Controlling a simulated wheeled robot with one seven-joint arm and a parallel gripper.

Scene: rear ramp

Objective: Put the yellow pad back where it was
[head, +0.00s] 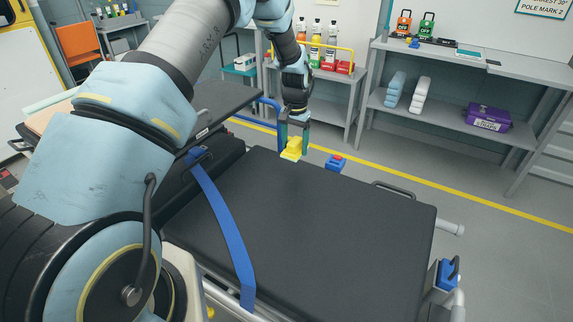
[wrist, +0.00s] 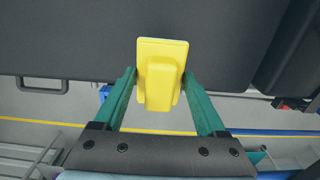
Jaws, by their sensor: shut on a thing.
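The yellow pad (head: 292,150) is between the fingers of my gripper (head: 293,140), at the far edge of the black stretcher mattress (head: 310,210). In the wrist view, the yellow pad (wrist: 161,70) is a flat plate with a raised block. The green fingers of my gripper (wrist: 160,82) close on both sides of the block. The pad overlaps the mattress edge in this view. I cannot tell whether it touches the mattress.
A blue strap (head: 225,225) crosses the mattress. A small blue thing with a red top (head: 336,162) is just beyond the far edge. Grey shelves (head: 450,110) with a purple box (head: 487,118) stand behind. The mattress's right part is clear.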

